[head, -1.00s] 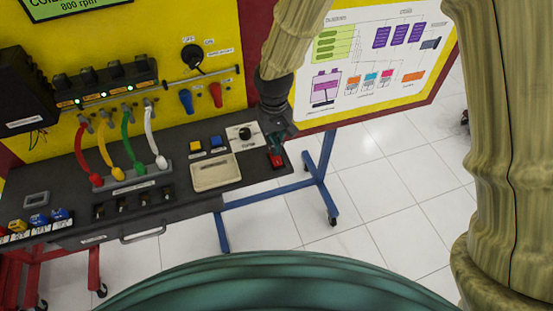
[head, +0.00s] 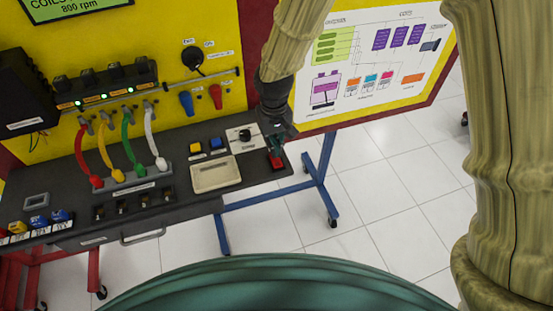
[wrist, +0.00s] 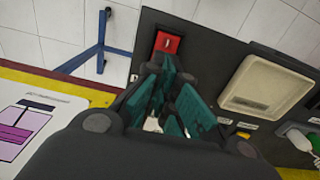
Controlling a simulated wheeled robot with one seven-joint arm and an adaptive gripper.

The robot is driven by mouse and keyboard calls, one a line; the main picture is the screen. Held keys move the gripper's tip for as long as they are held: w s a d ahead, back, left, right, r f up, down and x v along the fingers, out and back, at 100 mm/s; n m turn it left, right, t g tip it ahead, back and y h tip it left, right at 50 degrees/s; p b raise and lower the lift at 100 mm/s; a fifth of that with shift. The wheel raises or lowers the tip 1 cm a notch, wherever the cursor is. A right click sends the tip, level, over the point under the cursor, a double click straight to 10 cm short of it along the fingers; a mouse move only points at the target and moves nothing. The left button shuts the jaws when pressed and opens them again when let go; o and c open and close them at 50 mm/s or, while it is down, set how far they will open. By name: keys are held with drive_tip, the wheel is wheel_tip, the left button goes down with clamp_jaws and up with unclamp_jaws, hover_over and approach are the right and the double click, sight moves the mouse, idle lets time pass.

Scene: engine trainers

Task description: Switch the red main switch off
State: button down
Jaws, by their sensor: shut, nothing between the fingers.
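The red main switch (head: 276,161) sits on the right end of the dark console. In the wrist view it is a red square (wrist: 167,42) with a small pale mark, near the console's edge. I cannot tell its position, on or off. My gripper (head: 279,130) is just above and behind the switch in the head view, apart from it as far as I can see. In the wrist view its teal fingers (wrist: 163,75) are together and empty, pointing towards the switch, whose lower edge is close to the fingertips.
A beige tray (head: 215,174) and a black knob (head: 245,135) lie left of the switch. Coloured cables (head: 128,145) arch over the console. The yellow panel (head: 160,22) and diagram board (head: 375,60) stand behind. Green lamps (head: 104,97) are lit.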

drive_tip(key=shift+f+b, duration=0.55)
drive_tip(key=shift+f, duration=0.65)
idle(1.3)
drive_tip(key=shift+r, duration=0.1)
drive_tip(key=shift+r+p, duration=2.9)
drive_tip(key=shift+r, duration=0.55)
